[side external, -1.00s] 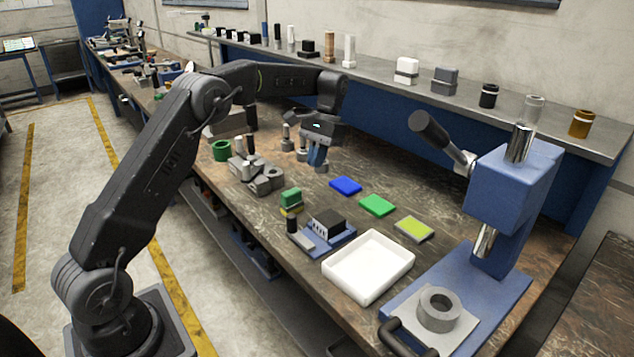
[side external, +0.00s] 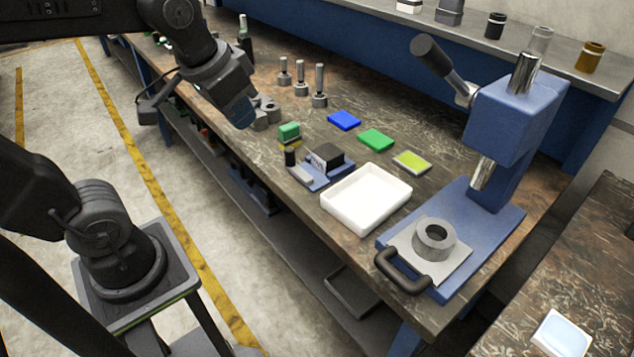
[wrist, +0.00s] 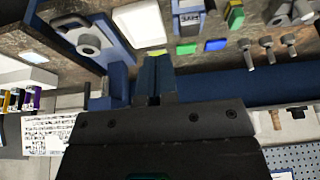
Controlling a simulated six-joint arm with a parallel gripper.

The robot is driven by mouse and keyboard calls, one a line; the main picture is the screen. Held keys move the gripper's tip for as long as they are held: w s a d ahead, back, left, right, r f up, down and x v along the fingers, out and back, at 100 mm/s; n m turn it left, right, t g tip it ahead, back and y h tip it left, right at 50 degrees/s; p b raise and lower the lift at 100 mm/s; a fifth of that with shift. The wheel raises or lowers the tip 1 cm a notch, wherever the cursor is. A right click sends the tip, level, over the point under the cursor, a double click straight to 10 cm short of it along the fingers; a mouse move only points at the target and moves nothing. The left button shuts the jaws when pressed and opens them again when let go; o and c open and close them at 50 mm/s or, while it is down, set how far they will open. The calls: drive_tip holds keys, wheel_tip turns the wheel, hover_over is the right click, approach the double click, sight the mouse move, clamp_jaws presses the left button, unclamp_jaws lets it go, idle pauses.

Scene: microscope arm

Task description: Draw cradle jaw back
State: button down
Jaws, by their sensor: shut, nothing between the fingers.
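The cradle (side external: 325,168) is a small blue base on the bench with a black block on it. The cradle also shows at the top of the wrist view (wrist: 188,20). My gripper (side external: 240,115) is shut and empty, with blue fingers, up and left of the cradle and apart from it. Its fingers also show in the wrist view (wrist: 155,75). The arm partly hides the grey metal parts behind the fingers.
A green block (side external: 289,131) stands between my gripper and the cradle. Blue (side external: 344,120), green (side external: 376,139) and yellow (side external: 412,161) plates lie behind. Upright grey posts (side external: 301,85) stand further back.

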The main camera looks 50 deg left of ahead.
drive_tip(key=s+f+t, duration=0.1)
drive_tip(key=s+f, duration=0.1)
drive_tip(key=s, duration=0.2)
drive_tip(key=w+a+r+n+g, duration=0.1)
drive_tip(key=w+a+g, duration=0.25)
drive_tip(key=w, duration=0.85)
drive_tip(key=w+a+g, duration=0.3)
drive_tip(key=w+a, duration=0.2)
drive_tip(key=w, duration=0.8)
drive_tip(key=w+a+f+n+g+h, duration=0.1)
drive_tip(key=w+a+f+g, duration=0.15)
drive_tip(key=f, duration=0.25)
drive_tip(key=w+a+f+g, duration=0.1)
drive_tip(key=w+a+f, duration=0.25)
drive_tip(key=f, duration=0.25)
drive_tip(key=x, duration=0.7)
drive_tip(key=shift+s+f, duration=0.2)
drive_tip(key=shift+f, duration=0.15)
drive_tip(key=shift+s+d+f, duration=0.15)
drive_tip(key=shift+s, duration=0.45)
drive_tip(key=shift+s+d+f, duration=0.1)
drive_tip(key=shift+s+f, duration=0.1)
drive_tip(key=shift+s, duration=0.45)
drive_tip(key=shift+s+d, duration=0.15)
drive_tip(key=shift+s, duration=0.7)
